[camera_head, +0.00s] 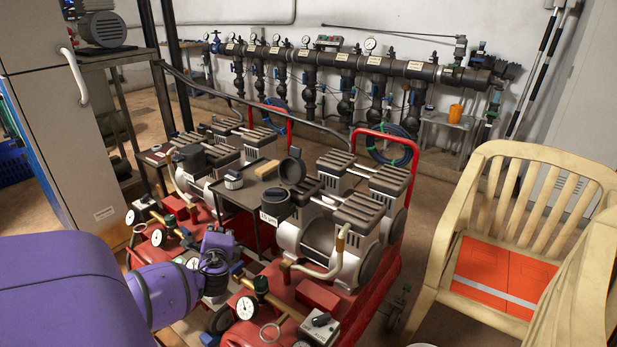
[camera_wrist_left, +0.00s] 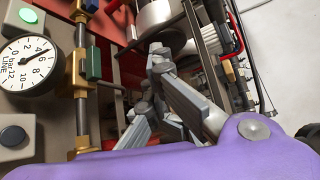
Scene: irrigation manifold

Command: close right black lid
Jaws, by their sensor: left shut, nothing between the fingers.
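A round black lid (camera_head: 292,171) stands raised and tilted at the back of a black pot (camera_head: 276,206) with a white label, between the compressors in the head view. Another black pot (camera_head: 190,160) sits further left; its lid state is hard to make out. My left gripper (camera_head: 222,262) is at the end of the purple arm, in front of and below the labelled pot, apart from it. In the left wrist view my left gripper (camera_wrist_left: 150,88) is shut and empty. The lid cannot be made out there. My right gripper is out of view.
Red-based compressors (camera_head: 335,240) with grey ribbed heads surround the pots. Gauges (camera_head: 246,308) and brass pipes stand close to my left gripper. A red hoop handle (camera_head: 385,140) rises behind. A cream chair (camera_head: 455,235) stands at the right. A small grey cylinder (camera_head: 233,181) lies near the pots.

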